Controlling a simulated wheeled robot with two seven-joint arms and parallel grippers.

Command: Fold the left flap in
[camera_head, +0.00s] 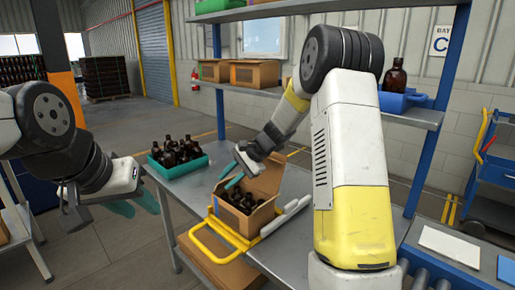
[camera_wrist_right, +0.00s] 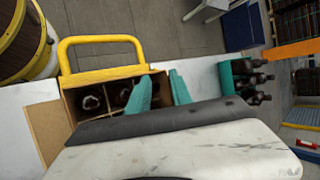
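The open cardboard box (camera_head: 262,217) stands on the metal table with several dark bottles (camera_head: 240,199) in its compartments. One flap (camera_head: 267,176) stands raised at its back right. The left flap cannot be made out clearly. My right gripper (camera_head: 231,176) is open above the box's left edge. In the right wrist view its teal fingers (camera_wrist_right: 160,76) are apart: one over the compartments, the other just outside the box (camera_wrist_right: 70,98). I see nothing held between them. My left gripper (camera_head: 136,205) is open and empty, left of the table and away from the box.
A yellow frame (camera_head: 213,257) projects from the box's front. A teal crate of bottles (camera_head: 182,168) stands behind left on the table (camera_head: 200,196). A shelf (camera_head: 408,117) with cartons, a blue bin and a bottle rises behind. Bare table lies between crate and box.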

